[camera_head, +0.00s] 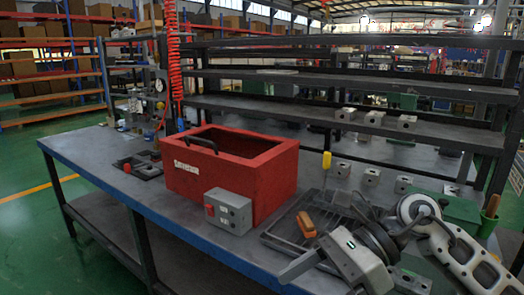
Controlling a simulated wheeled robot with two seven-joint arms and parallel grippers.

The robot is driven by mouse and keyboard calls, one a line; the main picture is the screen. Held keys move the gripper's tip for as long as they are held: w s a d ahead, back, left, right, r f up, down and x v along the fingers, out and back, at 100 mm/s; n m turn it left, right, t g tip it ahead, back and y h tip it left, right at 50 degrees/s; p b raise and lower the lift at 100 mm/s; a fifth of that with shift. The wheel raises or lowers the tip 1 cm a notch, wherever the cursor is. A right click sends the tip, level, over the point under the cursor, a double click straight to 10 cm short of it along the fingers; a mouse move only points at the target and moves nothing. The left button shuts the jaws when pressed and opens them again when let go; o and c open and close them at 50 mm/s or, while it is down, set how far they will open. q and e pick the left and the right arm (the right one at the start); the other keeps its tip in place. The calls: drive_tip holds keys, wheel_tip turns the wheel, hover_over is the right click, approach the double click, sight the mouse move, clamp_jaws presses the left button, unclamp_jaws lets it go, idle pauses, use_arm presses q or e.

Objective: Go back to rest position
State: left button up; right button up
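My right arm comes in from the right, and its gripper (296,266) hangs over the front right part of the workbench (95,155). One pale finger points left; I cannot make out the gap between the fingers. No block shows in it. My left gripper is out of view. Grey valve blocks stand on the rack shelf (255,112), one of them at the left of its row (345,114). More valve blocks stand on the bench below, one of them near the screwdriver (343,170).
A red open box (230,180) stands mid-bench, with a grey switch box (228,211) before it. A black tray (290,232) with an orange tool (306,224) lies near my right gripper. A yellow-handled screwdriver (327,160) stands behind. A green box (447,207) is at right.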

drive_tip(key=a+r+m+t+y, duration=0.4)
drive_tip(key=m+t+y, duration=0.55)
drive_tip(key=m, duration=0.65)
drive_tip(key=d+f+m+t+h, duration=0.35)
drive_tip(key=f+m+h, duration=0.2)
drive_tip(key=m, duration=0.45)
drive_tip(key=w+d+f+m+t+h, duration=0.1)
drive_tip(key=d+f+m+t+h, duration=0.3)
drive_tip(key=f+m, duration=0.45)
drive_tip(key=d+f+m+t+h, duration=0.35)
drive_tip(key=m+h, duration=0.25)
drive_tip(key=m, duration=0.5)
drive_tip(key=s+f+m+g+h, duration=0.2)
drive_tip(key=s+f+m+g, duration=0.4)
drive_tip(key=s+f, duration=0.3)
wheel_tip(320, 180, down, 3)
drive_tip(key=shift+s+d+m+h, duration=0.2)
drive_tip(key=shift+d+m+h, duration=0.1)
drive_tip(key=shift+d+m, duration=0.1)
